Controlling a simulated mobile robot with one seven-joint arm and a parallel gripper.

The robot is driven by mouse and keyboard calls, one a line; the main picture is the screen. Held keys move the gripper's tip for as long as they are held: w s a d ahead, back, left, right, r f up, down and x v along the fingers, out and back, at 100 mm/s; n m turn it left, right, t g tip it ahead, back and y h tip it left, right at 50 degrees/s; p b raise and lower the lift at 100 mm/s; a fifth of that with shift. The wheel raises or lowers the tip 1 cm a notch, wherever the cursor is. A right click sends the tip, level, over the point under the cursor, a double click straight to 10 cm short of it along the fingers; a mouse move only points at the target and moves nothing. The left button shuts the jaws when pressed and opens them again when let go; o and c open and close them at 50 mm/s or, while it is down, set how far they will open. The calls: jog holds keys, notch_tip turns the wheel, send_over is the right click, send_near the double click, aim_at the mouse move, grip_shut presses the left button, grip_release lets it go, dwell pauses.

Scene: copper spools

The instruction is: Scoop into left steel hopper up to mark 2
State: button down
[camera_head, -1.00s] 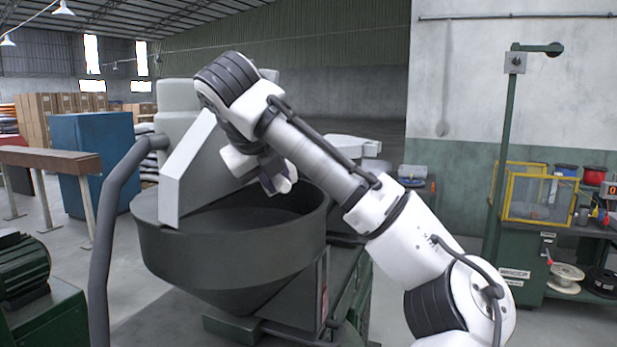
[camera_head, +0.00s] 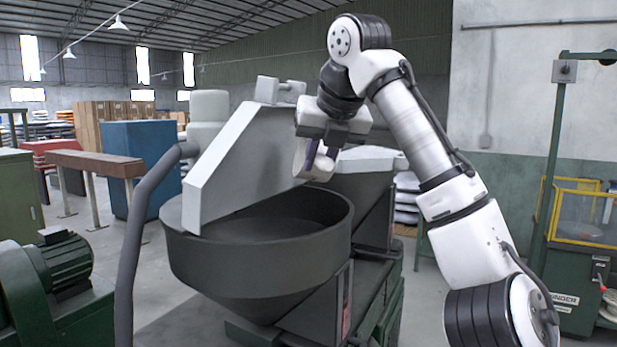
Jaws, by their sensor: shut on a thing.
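A wide dark steel hopper (camera_head: 262,270) with a round rim and a cone-shaped lower part stands in the middle of the head view. Its pale grey angled cover (camera_head: 240,165) stands raised at the back. The bowl's inside is dark; I cannot make out a fill level or marks. My gripper (camera_head: 318,158) is above the hopper's back right rim, pointing down. It is shut on a small pale cup-like thing, probably a scoop (camera_head: 304,158). The fingers partly hide it, and its contents do not show.
A second machine with a pale lid (camera_head: 365,160) stands just behind and right of the hopper. A grey hose (camera_head: 142,230) rises at the front left, near a green motor (camera_head: 66,262). A yellow-framed bench unit (camera_head: 585,215) is at the right.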

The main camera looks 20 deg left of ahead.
jog(key=r+m+g+y, duration=0.1)
jog(key=y, duration=0.3)
jog(key=w+d+r+m+g+y, duration=0.1)
jog(key=m+y, duration=0.1)
jog(key=y, duration=0.2)
jog(key=d+r+m+g+y, duration=0.1)
jog(key=m+y, duration=0.1)
jog(key=y, duration=0.2)
jog(key=shift+w+d+r+g, duration=0.15)
jog(key=shift+d+r+g, duration=0.1)
jog(key=shift+g, duration=0.15)
